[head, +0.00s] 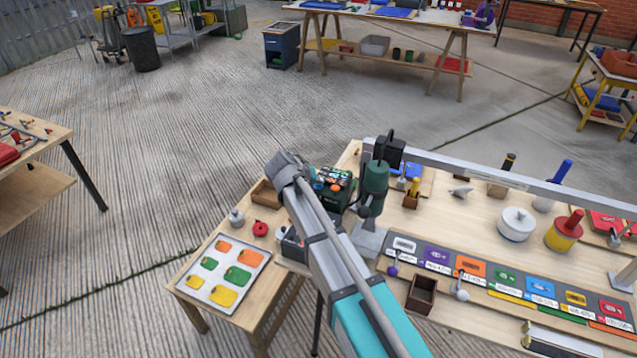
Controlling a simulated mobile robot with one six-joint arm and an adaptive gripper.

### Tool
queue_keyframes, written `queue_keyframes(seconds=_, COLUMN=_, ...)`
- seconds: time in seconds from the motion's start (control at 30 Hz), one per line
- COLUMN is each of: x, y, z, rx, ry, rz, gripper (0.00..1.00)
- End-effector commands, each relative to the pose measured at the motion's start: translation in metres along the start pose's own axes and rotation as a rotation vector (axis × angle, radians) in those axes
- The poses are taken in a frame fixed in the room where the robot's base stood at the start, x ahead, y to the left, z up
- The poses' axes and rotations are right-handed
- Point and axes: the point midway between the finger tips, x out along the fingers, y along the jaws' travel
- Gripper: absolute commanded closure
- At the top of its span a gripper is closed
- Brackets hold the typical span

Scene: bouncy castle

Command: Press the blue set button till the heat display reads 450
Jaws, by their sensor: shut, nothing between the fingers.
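I cannot make out the blue set button or a readable heat display in the head view. A dark box (293,245) with a pale face sits on the bench just left of my arm, partly covered by it; I cannot tell what it is. A dark green unit (340,201) with orange and other small coloured parts stands behind my arm, partly covered too. My arm reaches up from the bottom edge over the bench, and its grey joint is near the wooden tray. My gripper does not show in this view.
On the wooden bench (470,205) stand a green drill-like tool on a stand (375,188), a row of coloured cards (503,278), a white pot (516,224) and a small brown box (421,294). A tray of coloured tags (223,272) lies left of my arm. Open floor lies beyond.

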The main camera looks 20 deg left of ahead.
Motion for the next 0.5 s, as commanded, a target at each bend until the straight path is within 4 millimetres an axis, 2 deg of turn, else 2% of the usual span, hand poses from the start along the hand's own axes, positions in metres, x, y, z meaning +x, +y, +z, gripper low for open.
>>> queue_keyframes(seconds=0.5, x=-0.013, y=0.010, z=-0.010, rx=0.000, ry=0.000, rz=0.000, gripper=1.00)
